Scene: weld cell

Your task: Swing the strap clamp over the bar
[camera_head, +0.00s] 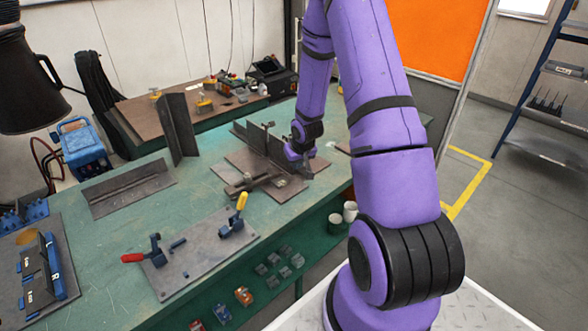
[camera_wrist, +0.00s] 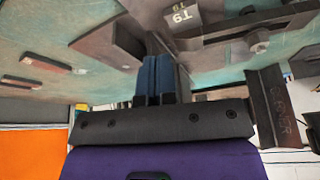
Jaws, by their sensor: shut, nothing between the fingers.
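My gripper (camera_head: 303,172) is over the right side of a brown fixture plate (camera_head: 301,192) on the green bench. In the wrist view its blue fingers (camera_wrist: 155,78) are together and hold nothing. A flat dark strap-like piece (camera_wrist: 222,43) with a round bolt head (camera_wrist: 258,40) lies to their upper right; it looks like the strap clamp. In the head view, low dark pieces (camera_head: 250,184) lie on the plate left of my gripper; I cannot tell strap from bar there. A block marked T9 (camera_wrist: 187,18) is beside the strap. Whether the fingers touch anything is unclear.
Dark upright plates (camera_head: 258,138) stand behind my gripper. A tall angle piece (camera_head: 177,130) and a long angle (camera_head: 130,188) are left. A plate with red and yellow-handled toggle clamps (camera_head: 190,262) lies in front. Green bench top (camera_head: 205,195) is bare between them.

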